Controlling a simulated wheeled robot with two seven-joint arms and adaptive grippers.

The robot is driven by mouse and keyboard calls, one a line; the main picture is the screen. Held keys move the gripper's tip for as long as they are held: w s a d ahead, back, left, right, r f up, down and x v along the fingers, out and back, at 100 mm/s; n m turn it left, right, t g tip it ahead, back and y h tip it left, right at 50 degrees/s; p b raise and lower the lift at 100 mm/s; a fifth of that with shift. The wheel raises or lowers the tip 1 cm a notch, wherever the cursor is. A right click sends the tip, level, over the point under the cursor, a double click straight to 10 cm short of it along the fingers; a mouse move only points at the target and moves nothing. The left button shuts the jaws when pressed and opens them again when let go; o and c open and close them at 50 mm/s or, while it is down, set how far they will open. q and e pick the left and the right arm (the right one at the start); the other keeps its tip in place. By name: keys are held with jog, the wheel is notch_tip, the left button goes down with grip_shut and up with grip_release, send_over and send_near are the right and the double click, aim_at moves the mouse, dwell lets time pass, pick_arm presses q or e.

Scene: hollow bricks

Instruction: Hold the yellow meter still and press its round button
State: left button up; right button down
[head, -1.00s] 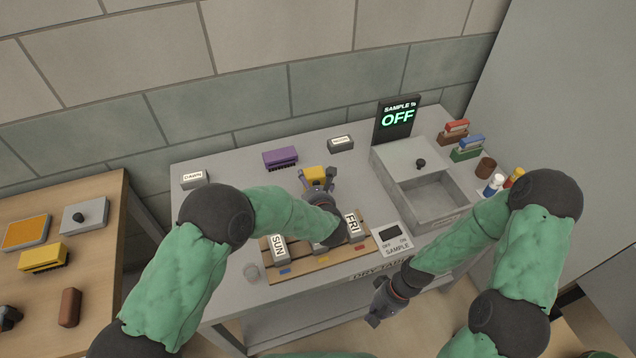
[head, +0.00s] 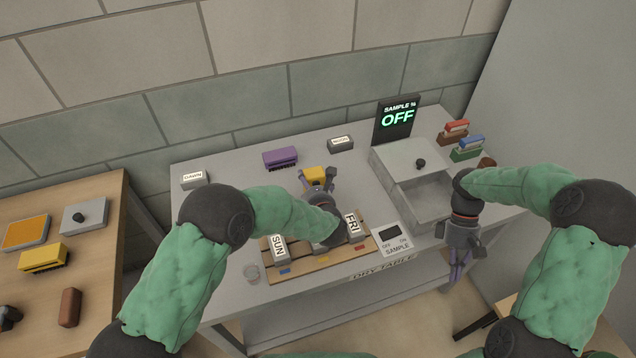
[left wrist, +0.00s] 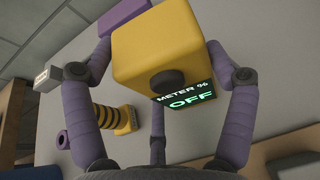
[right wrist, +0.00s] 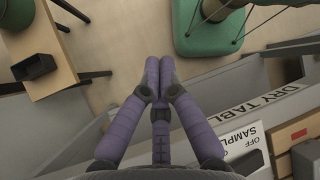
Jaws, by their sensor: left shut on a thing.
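The yellow meter (head: 314,174) stands at the middle of the grey table. My left gripper (head: 317,184) is shut on it. In the left wrist view the fingers are around the yellow meter (left wrist: 150,45). Its dark round button (left wrist: 167,84) faces the camera, beside a small display (left wrist: 186,98) reading METER % OFF. My right gripper (head: 457,278) is over the table's front right edge, pointing down, far from the meter. In the right wrist view its fingers (right wrist: 158,65) are together with nothing between them.
A board with SUN (head: 278,247) and FRI (head: 352,224) blocks lies in front of the meter. A SAMPLE switch panel (head: 392,240) and an open grey box (head: 400,165) stand to the right. A SAMPLE % sign (head: 398,120) reads OFF.

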jog(key=w+a+r+n+t, duration=0.1)
jog(key=w+a+n, duration=0.1)
jog(key=w+n, duration=0.3)
jog(key=w+a+r+n, duration=0.2)
jog(key=w, duration=0.5)
jog(key=n+t+h, duration=0.1)
jog(key=n+t, duration=0.2)
jog(key=n, duration=2.1)
send_near(318, 183)
jog(key=shift+s+d+r, duration=0.25)
jog(key=shift+s+r, duration=0.4)
jog(key=shift+a+r+n, duration=0.2)
jog(key=shift+a+n, duration=0.25)
jog(key=shift+n, duration=0.15)
jog(key=shift+s+f, duration=0.1)
jog(key=shift+x, duration=4.95)
jog(key=shift+d, duration=0.15)
